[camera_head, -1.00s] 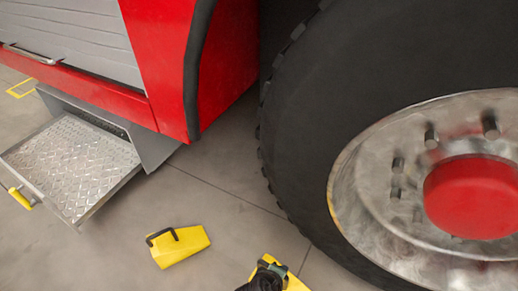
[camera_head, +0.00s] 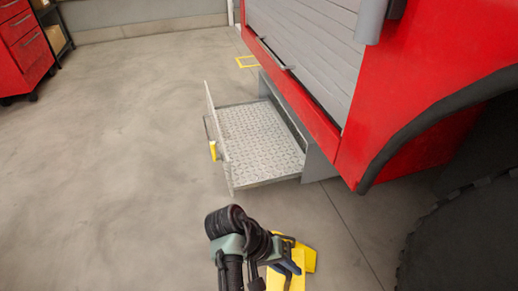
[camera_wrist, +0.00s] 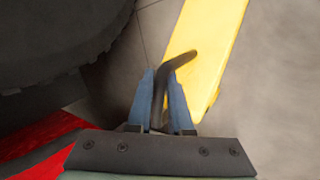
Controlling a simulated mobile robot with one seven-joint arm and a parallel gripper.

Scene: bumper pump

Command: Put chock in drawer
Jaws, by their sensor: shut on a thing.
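My gripper (camera_head: 288,264) is at the bottom of the head view, with its blue fingers shut on the dark handle of a yellow chock (camera_head: 299,283). In the wrist view the fingers (camera_wrist: 166,100) close around the bent handle, and the yellow chock body (camera_wrist: 211,48) extends up and right. The yellow patches by the gripper overlap, so I cannot tell whether a second chock lies behind the held one. The drawer (camera_head: 262,140) is pulled out under the red truck, beyond the gripper. Its diamond-plate floor looks empty, and its front has a yellow piece (camera_head: 213,150).
The red truck body (camera_head: 400,100) with its grey shutter (camera_head: 310,45) rises right of the drawer. A dark tire (camera_head: 465,235) stands at the lower right. A red cabinet (camera_head: 22,45) stands at the far left. The grey floor (camera_head: 120,170) left of the drawer is clear.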

